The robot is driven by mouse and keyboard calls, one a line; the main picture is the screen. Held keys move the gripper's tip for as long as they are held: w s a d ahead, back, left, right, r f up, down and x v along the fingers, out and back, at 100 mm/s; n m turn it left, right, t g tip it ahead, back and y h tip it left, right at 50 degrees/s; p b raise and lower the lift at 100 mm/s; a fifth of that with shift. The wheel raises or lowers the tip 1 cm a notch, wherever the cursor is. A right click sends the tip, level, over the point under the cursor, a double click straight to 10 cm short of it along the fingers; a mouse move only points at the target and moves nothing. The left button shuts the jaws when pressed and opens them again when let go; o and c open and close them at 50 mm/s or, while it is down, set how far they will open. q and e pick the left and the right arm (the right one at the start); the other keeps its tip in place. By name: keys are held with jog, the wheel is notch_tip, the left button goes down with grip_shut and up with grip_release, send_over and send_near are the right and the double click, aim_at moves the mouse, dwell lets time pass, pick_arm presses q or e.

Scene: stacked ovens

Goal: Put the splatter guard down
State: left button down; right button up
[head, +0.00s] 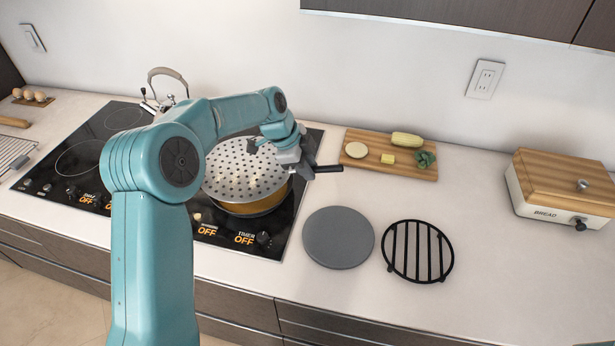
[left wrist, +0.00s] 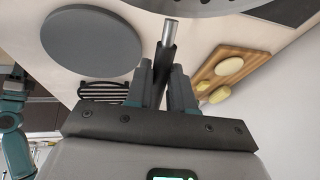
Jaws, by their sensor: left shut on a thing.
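The splatter guard (head: 246,168) is a round, light-grey perforated disc over the golden pan (head: 258,207) on the cooktop. I cannot tell whether it touches the pan's rim. My left gripper (head: 303,167) is at the disc's right side, shut on its black handle (head: 329,169), whose end sticks out to the right. In the left wrist view the handle (left wrist: 165,48) sits between the fingers (left wrist: 160,85), with part of the splatter guard (left wrist: 210,8) at the top edge. My arm hides part of the disc's left side. My right gripper is not in view.
A flat grey round slab (head: 338,238) and a black round rack (head: 418,251) lie on the counter right of the cooktop (head: 282,236). A cutting board (head: 385,172) with vegetables is behind them. A bread box (head: 565,188) stands at right. The counter's front right is clear.

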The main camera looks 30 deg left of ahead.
pick_arm(q)
notch_tip(320, 180, down, 4)
jog(key=shift+w+d+r+p, duration=0.1)
jog(key=shift+d+p, duration=0.05)
jog(key=shift+p, duration=0.2)
jog(key=shift+f, duration=0.35)
jog(key=shift+f, duration=0.15)
jog(key=c, duration=1)
grip_release()
